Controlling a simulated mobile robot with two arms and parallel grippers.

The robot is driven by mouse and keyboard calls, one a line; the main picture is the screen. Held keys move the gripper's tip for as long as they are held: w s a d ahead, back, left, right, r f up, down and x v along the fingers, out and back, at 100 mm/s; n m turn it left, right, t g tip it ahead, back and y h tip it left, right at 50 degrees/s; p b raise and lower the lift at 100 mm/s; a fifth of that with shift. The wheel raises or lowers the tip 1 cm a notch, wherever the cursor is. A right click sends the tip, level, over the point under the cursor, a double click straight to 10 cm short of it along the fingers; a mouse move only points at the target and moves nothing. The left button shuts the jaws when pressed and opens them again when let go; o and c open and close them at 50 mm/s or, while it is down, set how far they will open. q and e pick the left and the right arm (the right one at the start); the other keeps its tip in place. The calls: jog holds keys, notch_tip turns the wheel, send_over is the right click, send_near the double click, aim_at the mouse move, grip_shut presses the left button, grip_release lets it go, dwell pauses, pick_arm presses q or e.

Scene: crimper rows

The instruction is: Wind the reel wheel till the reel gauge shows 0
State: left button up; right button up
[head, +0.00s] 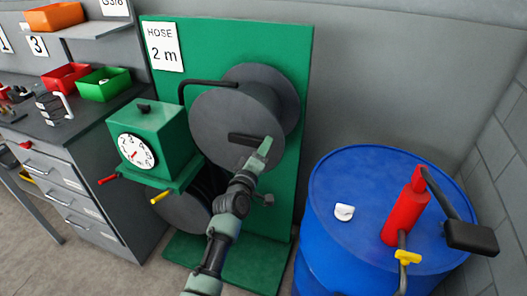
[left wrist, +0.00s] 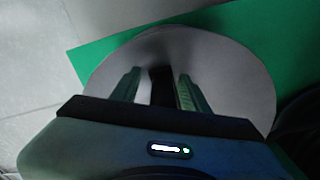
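The reel wheel (head: 222,122) is a large grey drum with round discs on a green stand. A dark bar handle (head: 243,138) sticks out from its front face. My left gripper (head: 265,146) is at the end of this handle. In the left wrist view its fingers (left wrist: 157,88) stand apart with the dark handle (left wrist: 161,84) between them, in front of the grey disc (left wrist: 225,75); contact cannot be told. The reel gauge (head: 136,151) is a white dial with a red needle on a green box; its reading is too small to tell. My right gripper is not in view.
The green back panel (head: 296,60) carries a sign (head: 163,47) reading "HOSE 2 m". A blue drum (head: 350,185) with a red pump (head: 404,216) stands at right. A workbench (head: 75,130) with bins is at left. A black bent bar (head: 208,82) juts beside the reel.

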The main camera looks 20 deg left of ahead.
pick_arm(q)
jog(key=shift+a, duration=0.15)
dwell(0.3)
jog(key=shift+s+f, duration=0.1)
jog(key=shift+s, duration=0.2)
jog(key=s+b, duration=0.1)
jog(key=s, duration=0.6)
jog(key=shift+a, duration=0.15)
jog(key=shift+s, duration=0.1)
